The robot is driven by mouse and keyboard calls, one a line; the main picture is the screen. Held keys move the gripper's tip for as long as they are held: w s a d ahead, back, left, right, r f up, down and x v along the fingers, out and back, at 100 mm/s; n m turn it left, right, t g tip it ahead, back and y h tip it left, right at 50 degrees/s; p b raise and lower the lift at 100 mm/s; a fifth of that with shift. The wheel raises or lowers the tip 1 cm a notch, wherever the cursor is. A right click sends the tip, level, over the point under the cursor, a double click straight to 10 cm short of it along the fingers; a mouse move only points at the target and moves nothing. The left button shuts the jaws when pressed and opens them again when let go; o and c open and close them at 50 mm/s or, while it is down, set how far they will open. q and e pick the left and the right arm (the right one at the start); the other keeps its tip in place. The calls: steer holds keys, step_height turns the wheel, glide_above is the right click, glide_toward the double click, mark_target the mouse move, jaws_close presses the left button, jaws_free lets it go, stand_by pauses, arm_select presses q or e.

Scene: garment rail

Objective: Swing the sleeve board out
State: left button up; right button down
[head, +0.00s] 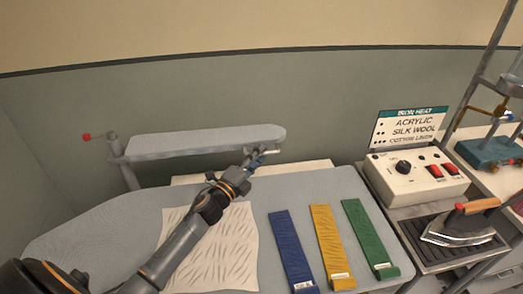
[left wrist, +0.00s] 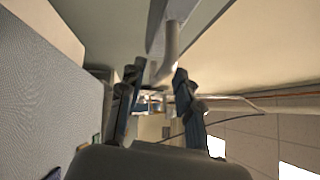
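The sleeve board (head: 205,140) is a narrow grey padded board, held at its left end by a post (head: 117,150) behind the main ironing board. A lever with a red knob (head: 87,136) sticks out left of the post. My left gripper (head: 262,155) is just below the sleeve board's right end, beside a short pale bar (head: 271,152). In the left wrist view, the fingers of my left gripper (left wrist: 158,85) stand apart. A grey rod (left wrist: 171,43) shows ahead between the tips, under what looks like the sleeve board; contact is unclear. My right gripper is out of view.
The main ironing board (head: 90,225) carries a wrinkled white cloth (head: 235,245) and blue (head: 290,250), yellow (head: 331,246) and green (head: 369,238) strips. Right of it stand a control box (head: 415,175) and an iron (head: 460,225) on a dark rest.

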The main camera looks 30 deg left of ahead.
arm_select(q)
steer(key=shift+w+d+r, duration=0.1)
steer(key=shift+w+d, duration=0.05)
steer(key=shift+w, duration=0.75)
steer(key=shift+c, duration=0.2)
jaws_close()
